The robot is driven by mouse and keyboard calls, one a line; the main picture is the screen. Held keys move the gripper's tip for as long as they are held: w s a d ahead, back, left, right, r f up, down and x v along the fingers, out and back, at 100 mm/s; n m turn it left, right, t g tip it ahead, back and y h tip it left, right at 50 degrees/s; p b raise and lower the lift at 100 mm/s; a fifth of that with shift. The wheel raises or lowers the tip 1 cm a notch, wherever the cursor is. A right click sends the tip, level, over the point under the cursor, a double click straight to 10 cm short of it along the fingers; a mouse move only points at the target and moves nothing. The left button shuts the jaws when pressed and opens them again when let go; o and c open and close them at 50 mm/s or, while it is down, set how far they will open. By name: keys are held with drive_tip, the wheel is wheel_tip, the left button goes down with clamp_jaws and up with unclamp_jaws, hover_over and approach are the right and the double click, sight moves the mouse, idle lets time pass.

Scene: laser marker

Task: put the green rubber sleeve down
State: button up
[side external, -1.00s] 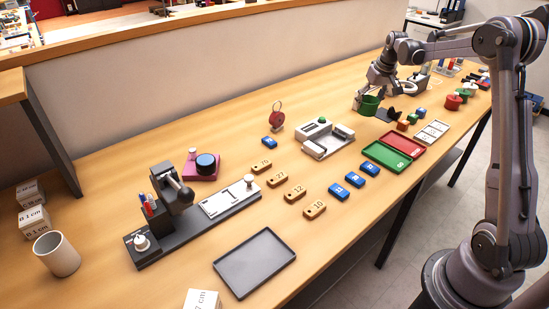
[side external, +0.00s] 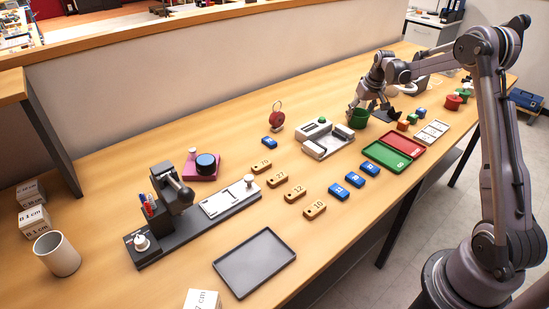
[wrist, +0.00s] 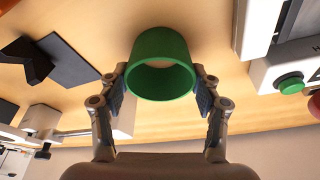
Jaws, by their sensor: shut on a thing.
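The green rubber sleeve (side external: 358,119) is a short open ring near the far end of the table. In the wrist view the sleeve (wrist: 160,62) sits between the two fingertips, with its round opening facing the camera. My gripper (wrist: 160,88) is shut on it, one blue-padded finger against each side. In the side view my gripper (side external: 366,106) comes down from above and partly hides the sleeve. I cannot tell whether the sleeve's lower edge touches the table (side external: 240,140).
A white device with a green button (side external: 327,138) stands just left of the sleeve. A black angular stand (side external: 387,115) and small coloured cubes (side external: 403,125) are to its right. Bare table shows behind the sleeve.

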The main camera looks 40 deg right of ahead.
drive_tip(key=o, duration=0.9)
drive_tip(key=shift+o, duration=0.2)
drive_tip(key=v, duration=1.2)
drive_tip(key=s+a+r+n, duration=0.1)
drive_tip(key=s+a+r, duration=0.15)
drive_tip(key=a, duration=0.75)
drive_tip(key=s+a+f+n+t, duration=0.1)
drive_tip(key=s+a+f+t, duration=0.1)
drive_tip(key=s+a, duration=0.6)
drive_tip(key=s+a+f+n+t+y, duration=0.1)
drive_tip(key=s+a+f+n+t, duration=0.1)
drive_tip(key=s+a, duration=0.6)
drive_tip(key=shift+a, duration=3.65)
